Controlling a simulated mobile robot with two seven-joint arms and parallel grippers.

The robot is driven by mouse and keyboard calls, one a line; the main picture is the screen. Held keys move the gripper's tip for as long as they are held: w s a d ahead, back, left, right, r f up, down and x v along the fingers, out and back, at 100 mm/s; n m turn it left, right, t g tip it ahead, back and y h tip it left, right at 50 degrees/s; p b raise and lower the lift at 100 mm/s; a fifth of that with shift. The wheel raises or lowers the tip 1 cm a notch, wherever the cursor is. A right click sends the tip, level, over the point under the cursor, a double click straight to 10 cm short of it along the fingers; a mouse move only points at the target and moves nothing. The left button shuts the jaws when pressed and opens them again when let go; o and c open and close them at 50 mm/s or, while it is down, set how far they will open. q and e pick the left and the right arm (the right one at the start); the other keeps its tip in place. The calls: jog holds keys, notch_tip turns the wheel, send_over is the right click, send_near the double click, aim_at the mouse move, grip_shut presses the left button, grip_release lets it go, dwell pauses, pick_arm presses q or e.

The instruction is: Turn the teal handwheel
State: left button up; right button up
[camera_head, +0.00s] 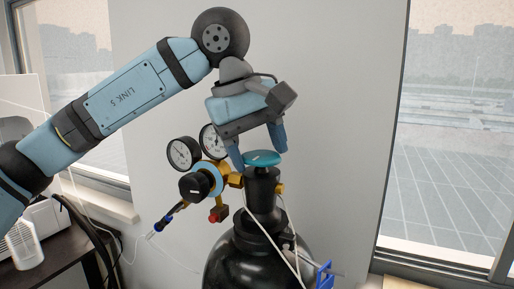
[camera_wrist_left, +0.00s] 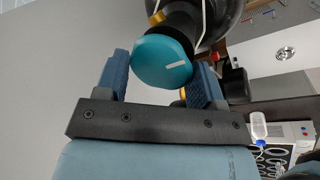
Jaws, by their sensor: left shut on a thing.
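The teal handwheel (camera_head: 262,158) sits on top of the black valve of a dark gas cylinder (camera_head: 240,258) in the head view. It also fills the space between the fingers in the left wrist view (camera_wrist_left: 162,61), with a pale mark on its top. My left gripper (camera_head: 259,156) comes from above, one blue finger at each side of the handwheel, and is shut on it. In the left wrist view the gripper (camera_wrist_left: 162,75) has a finger on either side of the wheel's rim. My right gripper is not in view.
Two round gauges (camera_head: 182,153) and a brass regulator (camera_head: 212,180) with a red knob (camera_head: 217,214) stand left of the valve. A white cord hangs by the cylinder. A dark table (camera_head: 60,243) is at the left. Windows flank a grey panel (camera_head: 330,100) behind.

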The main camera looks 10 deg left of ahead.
pick_arm(q)
jog(key=o, duration=0.9)
jog(key=v, duration=1.4)
jog(key=shift+f, duration=0.15)
